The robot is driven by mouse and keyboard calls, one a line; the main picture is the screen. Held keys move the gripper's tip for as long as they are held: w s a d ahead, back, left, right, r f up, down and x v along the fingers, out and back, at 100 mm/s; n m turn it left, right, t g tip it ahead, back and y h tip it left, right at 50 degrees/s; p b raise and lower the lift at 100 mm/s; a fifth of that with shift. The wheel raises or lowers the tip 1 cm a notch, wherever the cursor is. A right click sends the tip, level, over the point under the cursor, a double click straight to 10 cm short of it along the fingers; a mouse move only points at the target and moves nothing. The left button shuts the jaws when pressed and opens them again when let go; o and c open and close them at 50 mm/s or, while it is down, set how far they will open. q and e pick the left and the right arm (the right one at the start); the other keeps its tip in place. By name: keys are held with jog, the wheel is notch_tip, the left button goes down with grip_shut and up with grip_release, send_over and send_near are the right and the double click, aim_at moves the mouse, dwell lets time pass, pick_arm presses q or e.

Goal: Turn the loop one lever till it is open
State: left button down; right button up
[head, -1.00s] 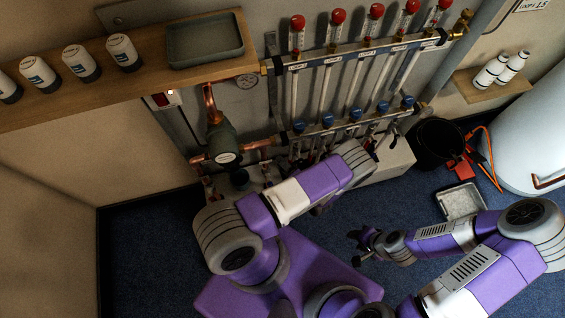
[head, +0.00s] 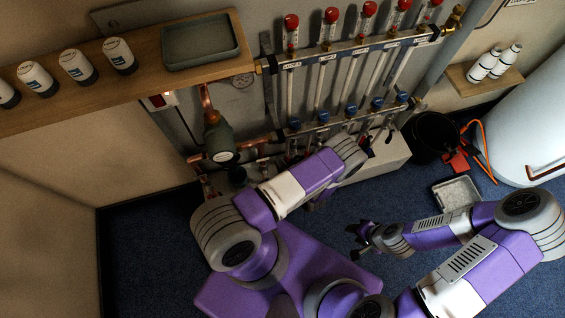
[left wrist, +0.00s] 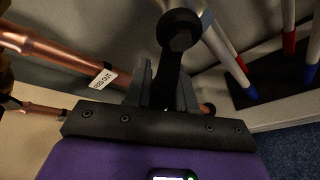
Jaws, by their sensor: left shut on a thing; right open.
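No loop label shows on this lever. In the head view my left forearm hides the left gripper and this lever. My right gripper (head: 362,238) is open and empty above the blue floor, away from the manifold.
A copper pipe with a white tag (left wrist: 103,77) runs left of the lever. Tubes with red and blue bands (left wrist: 240,75) stand on the right. A pump (head: 219,138) is left of the manifold. A black bucket (head: 436,135) and grey tray (head: 456,194) are on the floor at right.

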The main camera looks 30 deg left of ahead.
pick_arm(q)
jog(key=c, duration=1)
grip_release()
jog(key=shift+c, duration=0.2)
jog(key=p+v, duration=0.2)
jog(key=v, duration=0.5)
jog(key=shift+s+d, duration=0.15)
jog(key=shift+d, duration=0.1)
jog(key=shift+r, duration=0.1)
jog(key=shift+c, duration=0.3)
